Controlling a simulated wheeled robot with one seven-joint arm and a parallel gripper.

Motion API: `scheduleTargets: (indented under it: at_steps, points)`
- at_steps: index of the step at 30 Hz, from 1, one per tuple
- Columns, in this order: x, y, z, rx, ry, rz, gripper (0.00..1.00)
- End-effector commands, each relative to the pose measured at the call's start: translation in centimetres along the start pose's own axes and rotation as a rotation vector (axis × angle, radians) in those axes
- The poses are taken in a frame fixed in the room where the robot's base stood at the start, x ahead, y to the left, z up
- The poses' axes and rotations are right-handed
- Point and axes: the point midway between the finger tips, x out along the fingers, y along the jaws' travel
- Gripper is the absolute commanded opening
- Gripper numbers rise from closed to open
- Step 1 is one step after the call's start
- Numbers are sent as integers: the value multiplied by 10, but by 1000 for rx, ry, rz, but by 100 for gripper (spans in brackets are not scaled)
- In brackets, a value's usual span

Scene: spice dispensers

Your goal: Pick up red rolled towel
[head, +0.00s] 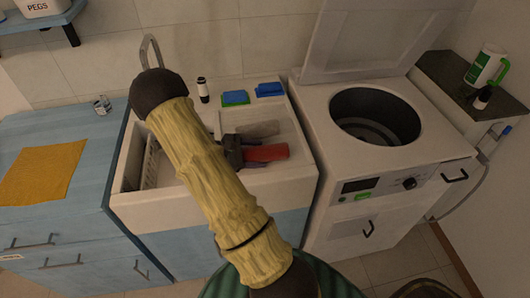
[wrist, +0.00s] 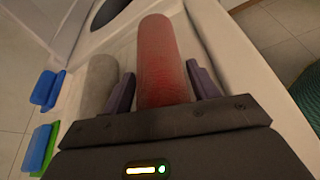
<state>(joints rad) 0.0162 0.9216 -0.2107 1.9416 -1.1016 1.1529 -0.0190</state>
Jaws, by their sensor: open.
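The red rolled towel (head: 266,153) lies in the white sink basin in the head view. In the wrist view the red towel (wrist: 160,65) runs away from me between the two fingers of my gripper (wrist: 163,88). My gripper is open, with one finger on each side of the towel's near end. In the head view my gripper (head: 240,153) is at the towel's left end, partly hidden by my arm. I cannot tell whether the fingers touch the towel.
A grey rolled towel (wrist: 98,84) lies beside the red one, close to the left finger; it also shows in the head view (head: 260,129). The sink's rim (head: 215,189) surrounds the basin. Blue and green sponges (head: 236,98) sit on the back ledge. An open top-loading washer (head: 375,118) stands at right.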

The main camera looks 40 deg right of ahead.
Motion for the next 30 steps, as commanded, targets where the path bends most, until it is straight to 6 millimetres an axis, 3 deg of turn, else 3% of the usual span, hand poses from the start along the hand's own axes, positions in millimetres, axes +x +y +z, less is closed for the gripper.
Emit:
scheduleTargets:
  at_steps: [13,19,30]
  points:
    - [0,0,0,0,0,0,59]
    - [0,0,0,0,0,0,22]
    - [-3,2,6,2,0,0,23]
